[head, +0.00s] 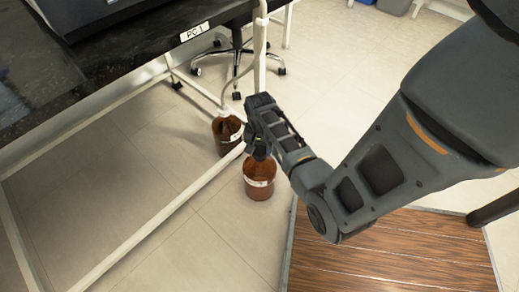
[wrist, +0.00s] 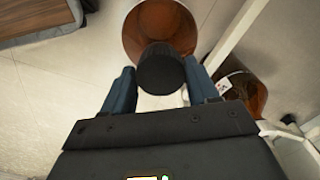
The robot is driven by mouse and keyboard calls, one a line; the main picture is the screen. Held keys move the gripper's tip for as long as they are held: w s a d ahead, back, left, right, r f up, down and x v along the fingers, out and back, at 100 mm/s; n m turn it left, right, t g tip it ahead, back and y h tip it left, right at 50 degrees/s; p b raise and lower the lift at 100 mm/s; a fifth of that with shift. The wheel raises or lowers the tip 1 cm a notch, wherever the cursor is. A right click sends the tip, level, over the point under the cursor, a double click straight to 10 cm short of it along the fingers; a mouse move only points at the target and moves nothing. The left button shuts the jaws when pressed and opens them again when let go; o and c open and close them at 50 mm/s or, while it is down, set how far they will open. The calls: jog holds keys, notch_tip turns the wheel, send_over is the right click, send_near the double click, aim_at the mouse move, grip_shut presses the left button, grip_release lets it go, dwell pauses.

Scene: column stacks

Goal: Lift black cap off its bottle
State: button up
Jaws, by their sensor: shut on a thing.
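The amber-brown bottle (head: 259,188) with a white label stands upright on the floor by the white table leg. It also shows in the wrist view (wrist: 135,38), behind the cap. The black cap (wrist: 160,70) is between the two fingers of my gripper (wrist: 160,88), which is shut on it. In the head view my gripper (head: 260,150) is directly above the bottle and partly hides the cap and the bottle's top. I cannot tell whether the cap still touches the bottle's neck.
A second brown bottle (head: 227,143) stands close by, behind and left, beside a white frame bar (head: 175,205). A black-topped bench (head: 110,55) labelled PC 1 overhangs the left. A wheeled chair base (head: 238,70) is behind. Open floor (head: 340,85) lies at the back right.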

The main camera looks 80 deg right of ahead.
aim_at(259, 150)
notch_tip(259, 150, up, 3)
jog(key=shift+r+p, duration=0.1)
jog(key=shift+p, duration=0.65)
jog(key=s+d+r+p, duration=0.3)
jog(key=s+d+r, duration=0.2)
jog(key=s, duration=0.5)
jog(key=shift+s+d+r+p, duration=0.2)
jog(key=shift+r+p, duration=0.1)
jog(key=shift+r, duration=0.55)
jog(key=shift+s, duration=0.1)
